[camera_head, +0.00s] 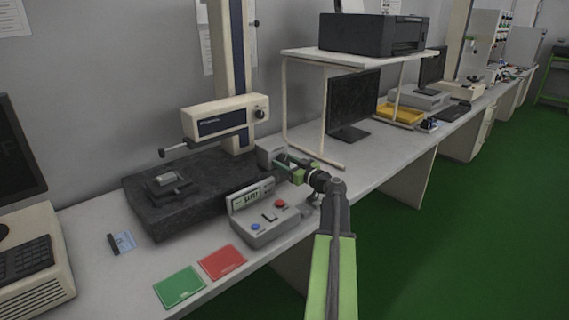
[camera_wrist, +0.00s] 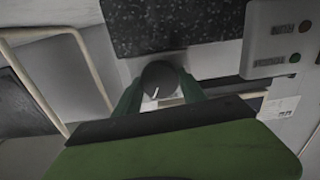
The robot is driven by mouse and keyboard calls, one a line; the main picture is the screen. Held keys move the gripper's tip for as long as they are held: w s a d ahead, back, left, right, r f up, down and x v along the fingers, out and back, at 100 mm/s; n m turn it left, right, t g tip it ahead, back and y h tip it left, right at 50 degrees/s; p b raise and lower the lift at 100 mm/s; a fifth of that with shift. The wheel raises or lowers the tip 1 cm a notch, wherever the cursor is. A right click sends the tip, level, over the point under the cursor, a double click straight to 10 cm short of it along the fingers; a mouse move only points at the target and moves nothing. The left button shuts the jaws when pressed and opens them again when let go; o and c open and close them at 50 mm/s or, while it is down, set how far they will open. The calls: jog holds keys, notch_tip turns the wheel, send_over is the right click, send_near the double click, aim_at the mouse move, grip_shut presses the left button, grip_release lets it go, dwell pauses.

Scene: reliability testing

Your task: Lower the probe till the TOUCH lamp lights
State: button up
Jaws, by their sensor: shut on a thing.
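The probe (camera_head: 174,152) is a thin horizontal arm with a small tip. It reaches left from the beige measuring head (camera_head: 225,117) on a tall column (camera_head: 231,60). The tip is above the dark granite plate (camera_head: 152,222) and looks apart from the small metal block (camera_head: 168,187) on it. My gripper (camera_head: 279,160) is beside a small grey box right of the plate. In the wrist view its green fingers are shut on a dark round knob (camera_wrist: 158,77) with a white mark.
A control box (camera_head: 265,227) with a display, a red button and a blue button stands in front of the plate. Red (camera_head: 222,262) and green (camera_head: 180,287) cards lie at the bench's front edge. A white shelf frame (camera_head: 285,110) and a monitor (camera_head: 352,103) stand behind my gripper.

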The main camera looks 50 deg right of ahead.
jog(key=shift+m, duration=0.3)
jog(key=m, duration=0.4)
jog(key=shift+m, duration=0.4)
jog(key=m, duration=0.4)
jog(key=shift+d, duration=0.1)
jog(key=m, duration=0.5)
jog(key=shift+m, duration=0.4)
jog(key=m, duration=0.4)
jog(key=shift+f, duration=0.1)
jog(key=shift+m, duration=0.3)
jog(key=o, duration=1.4)
jog(key=shift+c, duration=0.2)
